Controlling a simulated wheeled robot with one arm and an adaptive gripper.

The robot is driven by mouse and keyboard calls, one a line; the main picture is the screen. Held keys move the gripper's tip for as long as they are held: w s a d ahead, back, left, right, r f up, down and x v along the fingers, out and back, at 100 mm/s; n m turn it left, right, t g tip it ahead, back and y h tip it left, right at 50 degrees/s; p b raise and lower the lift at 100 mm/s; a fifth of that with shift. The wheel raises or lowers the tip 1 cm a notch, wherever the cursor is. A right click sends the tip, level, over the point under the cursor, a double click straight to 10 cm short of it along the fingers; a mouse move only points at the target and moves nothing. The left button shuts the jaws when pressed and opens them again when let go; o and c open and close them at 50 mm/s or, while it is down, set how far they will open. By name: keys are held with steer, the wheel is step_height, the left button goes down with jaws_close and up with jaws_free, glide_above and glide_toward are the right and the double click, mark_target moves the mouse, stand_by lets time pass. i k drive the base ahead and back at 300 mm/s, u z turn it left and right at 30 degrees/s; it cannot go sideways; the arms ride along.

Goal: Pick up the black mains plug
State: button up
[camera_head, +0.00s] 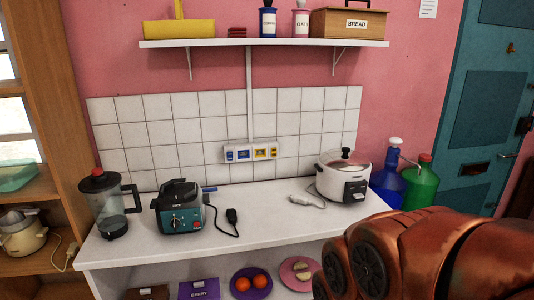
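The black mains plug (232,216) lies on the white counter (262,222), just right of the teal appliance (181,208). Its black cord curves along the counter between the plug and the teal appliance. Nothing covers the plug in this view. A copper-coloured part of my arm fills the lower right corner. My gripper's fingers are not in view, so I cannot see whether it holds anything.
A jug blender (107,205) stands at the counter's left end, and a white cooker (343,177) at the right, with a pale plug and cord (307,201) beside it. A socket strip (251,152) is on the tiles. A shelf (263,43) hangs above. The counter's middle front is clear.

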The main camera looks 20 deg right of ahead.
mark_target(230, 214)
steer(key=z, duration=0.3)
steer(key=i, duration=0.85)
steer(key=z, duration=0.1)
